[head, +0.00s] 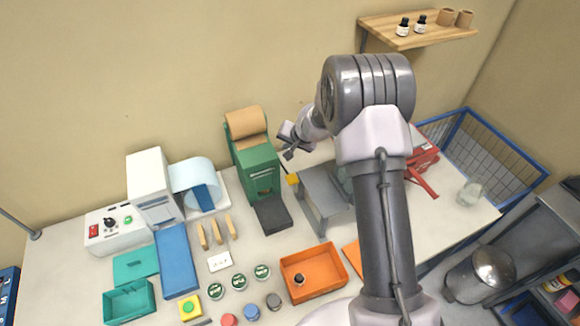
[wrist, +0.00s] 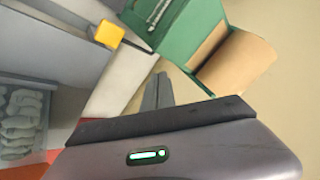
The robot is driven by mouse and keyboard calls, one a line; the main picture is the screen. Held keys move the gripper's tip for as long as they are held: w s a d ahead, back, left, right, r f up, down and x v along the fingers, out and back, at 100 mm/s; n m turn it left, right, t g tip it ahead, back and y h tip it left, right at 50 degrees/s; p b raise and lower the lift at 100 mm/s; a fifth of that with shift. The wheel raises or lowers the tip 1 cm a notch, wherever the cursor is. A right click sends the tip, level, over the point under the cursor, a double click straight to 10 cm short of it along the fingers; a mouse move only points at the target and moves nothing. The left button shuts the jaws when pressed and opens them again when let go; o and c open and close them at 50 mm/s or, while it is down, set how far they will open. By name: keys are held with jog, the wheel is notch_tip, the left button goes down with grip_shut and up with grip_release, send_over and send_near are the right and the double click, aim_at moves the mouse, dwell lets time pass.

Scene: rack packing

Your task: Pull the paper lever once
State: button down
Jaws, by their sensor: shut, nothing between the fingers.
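The green paper dispenser (head: 258,168) stands on the table against the wall, with a roll of brown paper (head: 245,121) on top. Its yellow lever knob (head: 292,179) shows at its right side. In the wrist view the yellow knob (wrist: 109,34) is at the upper left, beside the green dispenser body (wrist: 188,28). My gripper (head: 287,153) is shut and empty, to the right of the dispenser and above the knob. In the wrist view its fingers (wrist: 157,92) lie together, apart from the knob.
A grey stand (head: 325,195) is close to the right of the knob. A dark pad (head: 273,216) lies in front of the dispenser. An orange tray (head: 312,273) is nearer the front, and a white machine (head: 150,185) stands left. A wooden shelf (head: 425,30) hangs above right.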

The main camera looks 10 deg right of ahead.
jog(key=b, duration=0.7)
send_over(290, 175)
jog(key=f, duration=0.4)
jog(key=w+f, duration=0.1)
jog(key=f, duration=0.2)
jog(key=shift+f, duration=0.1)
jog(key=shift+s+f+b, duration=0.3)
jog(key=shift+f+b, duration=0.4)
jog(key=shift+b, duration=0.4)
jog(key=shift+f, duration=0.1)
dwell(0.3)
jog(key=shift+f+b, duration=0.35)
jog(key=shift+b, duration=0.45)
jog(key=shift+s+f+b, duration=0.2)
jog(key=shift+f+b, duration=0.5)
jog(key=shift+b, duration=0.4)
dwell(0.7)
jog(key=shift+r, duration=0.1)
dwell(0.4)
jog(key=shift+w+r+p, duration=0.2)
jog(key=shift+r+p, duration=0.85)
jog(key=shift+p, duration=0.05)
